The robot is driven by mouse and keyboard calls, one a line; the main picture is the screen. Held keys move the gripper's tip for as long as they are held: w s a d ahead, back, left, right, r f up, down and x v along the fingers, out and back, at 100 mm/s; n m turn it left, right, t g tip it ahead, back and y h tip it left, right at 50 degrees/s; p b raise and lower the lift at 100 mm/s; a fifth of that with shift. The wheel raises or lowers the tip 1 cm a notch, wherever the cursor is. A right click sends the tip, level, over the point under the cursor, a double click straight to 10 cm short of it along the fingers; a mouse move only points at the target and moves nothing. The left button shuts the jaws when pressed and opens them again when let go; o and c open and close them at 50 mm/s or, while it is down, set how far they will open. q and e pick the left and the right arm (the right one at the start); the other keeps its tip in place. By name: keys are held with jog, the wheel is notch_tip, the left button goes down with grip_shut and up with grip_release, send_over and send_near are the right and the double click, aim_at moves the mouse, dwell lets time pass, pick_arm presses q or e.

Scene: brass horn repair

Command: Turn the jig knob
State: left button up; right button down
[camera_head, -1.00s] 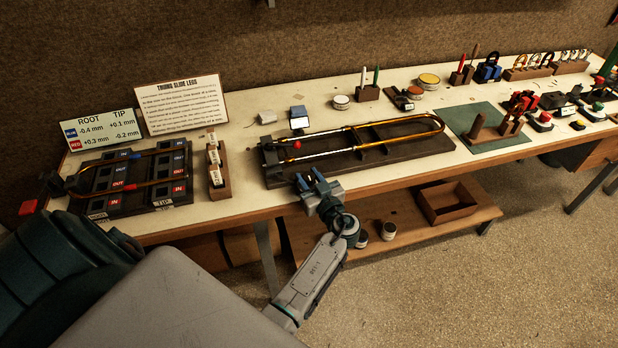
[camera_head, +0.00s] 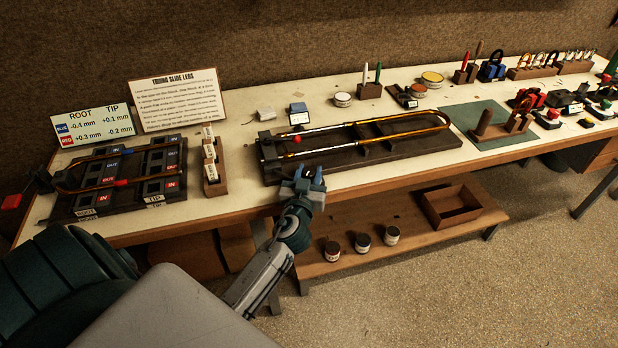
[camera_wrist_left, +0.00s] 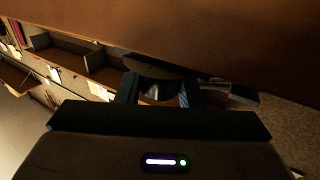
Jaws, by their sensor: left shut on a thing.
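The slide jig is a dark board (camera_head: 395,155) on the bench, with a long brass U-shaped slide (camera_head: 400,119) lying along it. My left gripper (camera_head: 309,177) is at the front edge of this board, near its left end. It is shut on the jig knob, which the fingers mostly hide in the head view. In the left wrist view, a rounded grey knob (camera_wrist_left: 160,88) shows between the two fingers, close below the brown bench edge. My right gripper is in neither view.
A second jig (camera_head: 158,192) with IN and OUT labels stands at the left, with a red-tipped handle (camera_head: 11,201). A small wooden rack (camera_head: 213,172) stands between the jigs. Below are a shelf (camera_head: 350,259), several jars and an open wooden box (camera_head: 452,204).

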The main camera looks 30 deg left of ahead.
pick_arm(q)
jog(key=m+h, duration=0.1)
jog(key=h, duration=0.1)
jog(key=m+t+h+p, duration=0.1)
jog(key=shift+a+r+m+h, duration=0.1)
jog(key=shift+r+m+h, duration=0.05)
jog(key=shift+m+h, duration=0.2)
jog(key=shift+m+h+p, duration=0.75)
jog(key=shift+h, duration=0.6)
jog(key=o, duration=0.9)
jog(key=shift+w+f, duration=0.1)
jog(key=shift+f, duration=0.15)
jog(key=shift+o, duration=0.2)
